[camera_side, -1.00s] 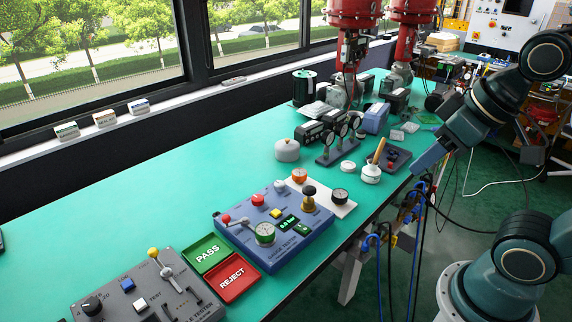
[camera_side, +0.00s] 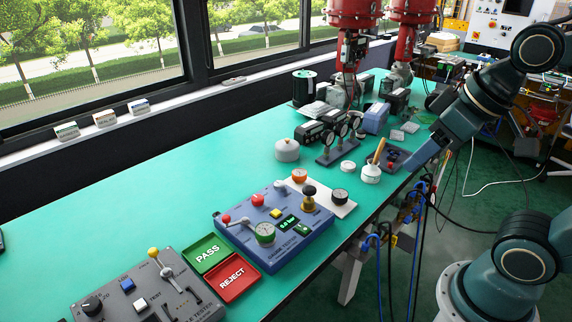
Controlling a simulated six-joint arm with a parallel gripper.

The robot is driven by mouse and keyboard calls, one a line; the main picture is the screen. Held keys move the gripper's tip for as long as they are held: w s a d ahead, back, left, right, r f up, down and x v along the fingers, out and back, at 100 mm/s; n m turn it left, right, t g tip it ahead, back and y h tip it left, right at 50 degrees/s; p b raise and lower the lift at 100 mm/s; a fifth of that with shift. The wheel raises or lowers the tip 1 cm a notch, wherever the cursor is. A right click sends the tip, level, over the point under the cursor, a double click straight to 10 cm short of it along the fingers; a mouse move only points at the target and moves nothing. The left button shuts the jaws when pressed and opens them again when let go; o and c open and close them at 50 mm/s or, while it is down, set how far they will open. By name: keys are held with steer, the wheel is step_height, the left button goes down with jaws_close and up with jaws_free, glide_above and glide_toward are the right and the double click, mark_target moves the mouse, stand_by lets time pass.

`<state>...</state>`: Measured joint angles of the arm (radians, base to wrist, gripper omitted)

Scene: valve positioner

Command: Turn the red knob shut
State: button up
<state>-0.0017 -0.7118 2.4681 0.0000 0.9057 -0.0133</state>
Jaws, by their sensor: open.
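A round red knob (camera_side: 258,200) stands on the back part of the blue-grey gauge tester box (camera_side: 284,246), on the green bench top. A lever with a red ball end (camera_side: 227,218) sits at the same box's left side. My gripper (camera_side: 413,167) is at the bench's right edge, well to the right of the box and apart from the red knob. Its fingertips are small and hard to make out here. Nothing shows held in it.
Green PASS (camera_side: 207,253) and red REJECT (camera_side: 232,278) trays lie to the left.

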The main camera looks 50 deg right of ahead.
steer(key=w+r+n+g, duration=0.1)
steer(key=w+r+n, duration=0.15)
steer(key=w, duration=0.85)
steer(key=n+g, duration=0.4)
glide_above(257, 197)
step_height(257, 197, down, 18)
steer(key=shift+s, duration=0.1)
steer(key=shift+f, duration=0.15)
step_height(257, 197, down, 14)
steer(key=shift+r, duration=0.25)
steer(key=c, duration=1)
